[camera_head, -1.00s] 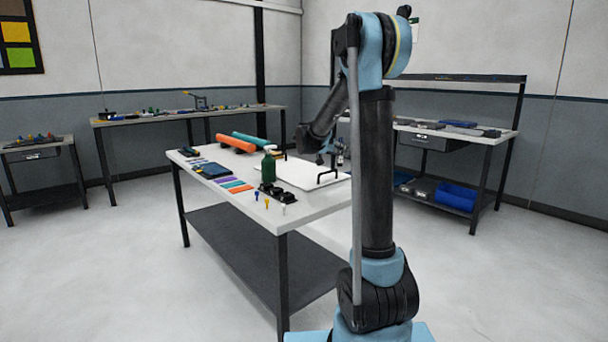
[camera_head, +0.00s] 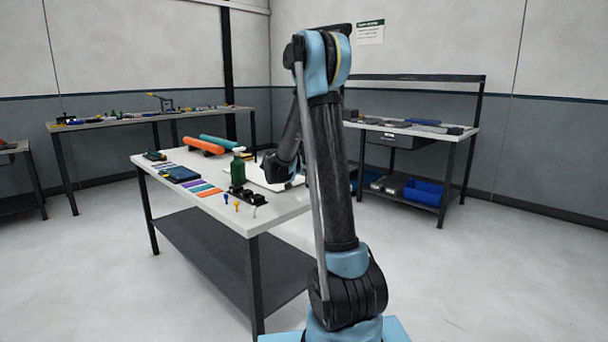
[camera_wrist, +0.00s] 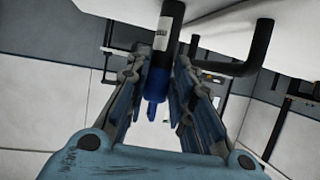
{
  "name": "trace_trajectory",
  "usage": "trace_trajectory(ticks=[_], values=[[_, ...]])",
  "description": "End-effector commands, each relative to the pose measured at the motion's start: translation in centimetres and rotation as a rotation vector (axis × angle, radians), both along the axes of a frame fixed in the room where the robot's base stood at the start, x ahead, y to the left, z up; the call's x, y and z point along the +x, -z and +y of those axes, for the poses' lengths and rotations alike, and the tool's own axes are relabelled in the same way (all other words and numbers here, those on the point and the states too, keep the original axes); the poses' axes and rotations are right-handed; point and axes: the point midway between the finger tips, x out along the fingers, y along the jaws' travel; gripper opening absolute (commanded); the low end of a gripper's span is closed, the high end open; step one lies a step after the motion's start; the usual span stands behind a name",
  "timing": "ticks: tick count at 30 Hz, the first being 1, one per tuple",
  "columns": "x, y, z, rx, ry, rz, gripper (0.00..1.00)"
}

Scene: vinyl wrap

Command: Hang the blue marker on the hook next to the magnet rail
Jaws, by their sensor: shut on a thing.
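A marker with a blue end (camera_wrist: 157,84), a dark body and a pale label stands between my fingers in the wrist view. My gripper (camera_wrist: 160,100) is shut on it. In the head view my gripper (camera_head: 291,181) is low over the work table's far side, by a white board (camera_head: 262,180); the marker cannot be made out there. A dark rail (camera_head: 420,77) runs above the bench at the back right; I cannot tell whether it is the magnet rail.
The work table (camera_head: 285,210) holds a green bottle (camera_head: 237,170), orange roll (camera_head: 203,147), teal roll (camera_head: 219,141) and small tools. Open floor separates it from the right bench (camera_head: 459,134).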

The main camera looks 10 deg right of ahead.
Motion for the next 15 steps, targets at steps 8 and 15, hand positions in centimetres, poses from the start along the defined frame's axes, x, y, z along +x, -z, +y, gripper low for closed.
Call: trace_trajectory(ticks=[8,15], values=[[-0.02,0.08,-0.14,0.0,0.001,0.0,0.36],[-0.02,0.05,-0.17,0.0,0.002,0.0,0.42]])
